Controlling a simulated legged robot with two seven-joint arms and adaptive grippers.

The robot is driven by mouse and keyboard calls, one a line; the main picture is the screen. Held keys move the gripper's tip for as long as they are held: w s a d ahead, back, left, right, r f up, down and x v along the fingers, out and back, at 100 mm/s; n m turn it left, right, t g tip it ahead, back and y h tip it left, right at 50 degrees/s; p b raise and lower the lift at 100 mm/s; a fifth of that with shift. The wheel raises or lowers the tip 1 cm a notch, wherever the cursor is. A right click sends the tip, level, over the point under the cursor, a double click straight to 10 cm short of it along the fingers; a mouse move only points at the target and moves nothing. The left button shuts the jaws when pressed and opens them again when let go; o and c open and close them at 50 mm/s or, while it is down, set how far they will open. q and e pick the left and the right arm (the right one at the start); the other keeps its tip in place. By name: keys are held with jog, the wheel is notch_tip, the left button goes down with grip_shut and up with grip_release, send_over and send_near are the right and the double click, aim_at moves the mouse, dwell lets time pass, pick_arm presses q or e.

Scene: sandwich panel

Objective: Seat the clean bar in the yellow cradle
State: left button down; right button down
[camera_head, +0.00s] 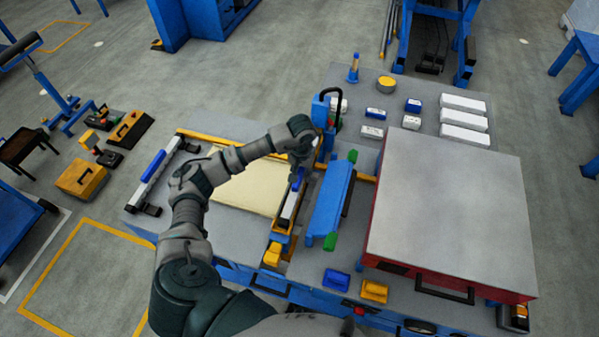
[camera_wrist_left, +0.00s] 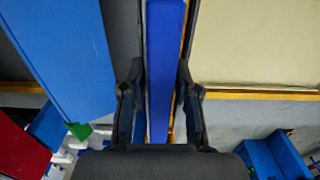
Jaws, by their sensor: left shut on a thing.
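My left gripper (camera_head: 300,168) reaches down over the middle of the bench and is shut on a long bar (camera_head: 290,205), which looks blue and white from the head. In the left wrist view the bar (camera_wrist_left: 165,60) is a blue strip running away between the two dark fingers (camera_wrist_left: 160,110). The bar lies lengthwise along the yellow cradle (camera_head: 272,254), whose near end shows below it. Yellow edges also show beside the bar in the wrist view. The gripper hides the bar's far part, and I cannot tell whether the bar rests in the cradle or hovers just above it. My right gripper is not in view.
A blue beam with green ends (camera_head: 330,200) stands close on the right, beside a large grey-topped red box (camera_head: 450,205). A cream panel (camera_head: 245,190) lies on the left. Another blue-and-white bar (camera_head: 152,176) sits at the bench's left edge. Small blocks lie at the back.

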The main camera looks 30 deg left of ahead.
pick_arm(q)
jog(key=shift+d, duration=0.2)
jog(key=shift+a+f, duration=0.1)
jog(key=shift+a, duration=0.3)
jog(key=shift+d, duration=0.15)
jog(key=shift+d+f+b, duration=0.1)
jog(key=shift+f+b, duration=0.1)
jog(key=shift+b, duration=0.15)
jog(key=shift+f, duration=0.15)
jog(key=c, duration=0.8)
grip_release()
jog(key=shift+o, duration=0.2)
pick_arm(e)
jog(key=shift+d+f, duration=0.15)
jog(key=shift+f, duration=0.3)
